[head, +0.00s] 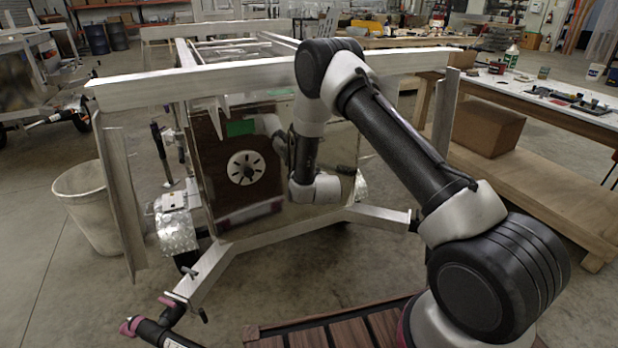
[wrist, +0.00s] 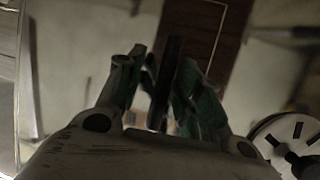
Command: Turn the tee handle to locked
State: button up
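The wrist view is dark and blurred. My gripper (wrist: 160,75) has its two fingers apart, with green on them. A dark upright bar (wrist: 170,70) shows between the fingers. It may be the tee handle, but I cannot tell, nor whether the fingers touch it. A small dark fitting (head: 346,170) shows on the panel just right of my wrist. No locked or unlocked marking is readable.
A white slotted disc (head: 245,167) shows on the panel left of my wrist, and at lower right in the wrist view (wrist: 290,140). An aluminium crossbar (head: 200,83) runs above, and the trailer's angled frame (head: 300,228) below. A bin (head: 88,205) stands left and a workbench (head: 545,105) right.

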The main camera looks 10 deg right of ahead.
jog(key=v, duration=1.2)
jog(key=s+f+g, duration=0.5)
jog(key=s+f, duration=0.2)
jog(key=f, duration=0.2)
jog(key=s+r+n+g, duration=0.1)
jog(key=s+r+g, duration=0.1)
jog(key=s+g, duration=0.4)
jog(key=s+d+r, duration=0.4)
jog(key=s+r, duration=0.4)
jog(key=r, duration=0.5)
jog(key=s+d+r+t, duration=0.1)
jog(key=s+d+r, duration=0.4)
jog(key=s+r, duration=0.4)
jog(key=s+d+r, duration=0.5)
jog(key=s+r, duration=0.4)
jog(key=r, duration=0.7)
jog(key=shift+d+r+m+t, duration=0.15)
jog(key=shift+r+m+t, duration=0.15)
jog(key=shift+m+t, duration=0.1)
